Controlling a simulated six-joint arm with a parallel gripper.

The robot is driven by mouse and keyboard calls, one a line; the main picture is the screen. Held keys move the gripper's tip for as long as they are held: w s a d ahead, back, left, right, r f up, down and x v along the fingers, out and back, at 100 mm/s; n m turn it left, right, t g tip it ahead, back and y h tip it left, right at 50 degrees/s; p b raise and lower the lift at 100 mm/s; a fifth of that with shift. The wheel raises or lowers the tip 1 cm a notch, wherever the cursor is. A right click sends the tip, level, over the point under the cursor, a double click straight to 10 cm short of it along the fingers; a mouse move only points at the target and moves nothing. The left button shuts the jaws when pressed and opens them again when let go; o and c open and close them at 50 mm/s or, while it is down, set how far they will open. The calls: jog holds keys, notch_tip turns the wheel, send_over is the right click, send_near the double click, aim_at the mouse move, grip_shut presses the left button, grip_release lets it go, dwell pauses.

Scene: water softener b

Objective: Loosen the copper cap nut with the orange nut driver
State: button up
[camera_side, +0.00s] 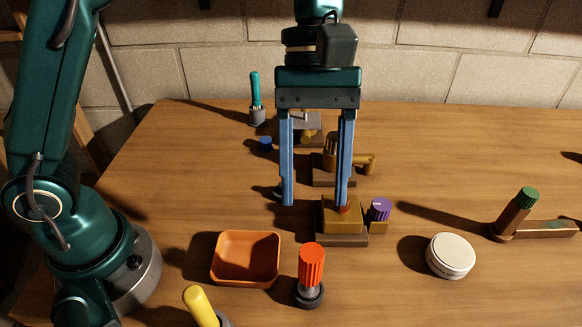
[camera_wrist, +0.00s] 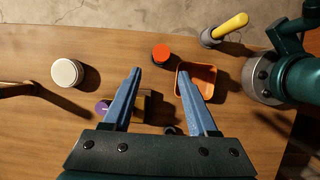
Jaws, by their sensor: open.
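The orange nut driver (camera_side: 311,266) stands upright in a dark round holder in front of the brass block, right of the orange tray. In the wrist view its orange top (camera_wrist: 161,52) shows just beyond and between my fingertips. My gripper (camera_side: 315,203) is open and empty, pointing down. In the side view it hangs behind the driver, its right finger overlapping the brass block (camera_side: 337,222). A small reddish-copper piece (camera_side: 344,210), apparently the cap nut, shows on top of the block, partly hidden by that finger. I cannot tell whether the finger touches it.
A purple knob (camera_side: 379,209) sits at the block's right. An orange tray (camera_side: 217,262), yellow-handled tool (camera_side: 199,304) and white round tin (camera_side: 451,254) stand nearby. Brass fittings (camera_side: 362,163) and a teal-handled tool (camera_side: 255,92) are behind. A green-capped wooden piece (camera_side: 516,212) is far right.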

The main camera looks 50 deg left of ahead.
aim_at(312, 244)
jog(key=x, duration=0.8)
jog(key=shift+f, duration=0.1)
grip_shut()
jog(key=shift+r, duration=2.4)
jog(key=shift+s, duration=0.1)
jog(key=shift+r+n, duration=0.1)
jog(key=shift+n, duration=0.2)
jog(key=w+a+r+n+t, duration=0.1)
jog(key=w+a+r+n, duration=0.1)
jog(key=w, duration=0.4)
jog(key=w+a+r+n+t+h, duration=0.1)
jog(key=w+a+r+n+t, duration=0.1)
jog(key=w+r+n, duration=0.3)
jog(key=shift+w+a+r+n, duration=0.2)
jog(key=shift+w+a+n, duration=0.45)
jog(key=shift+n, duration=0.05)
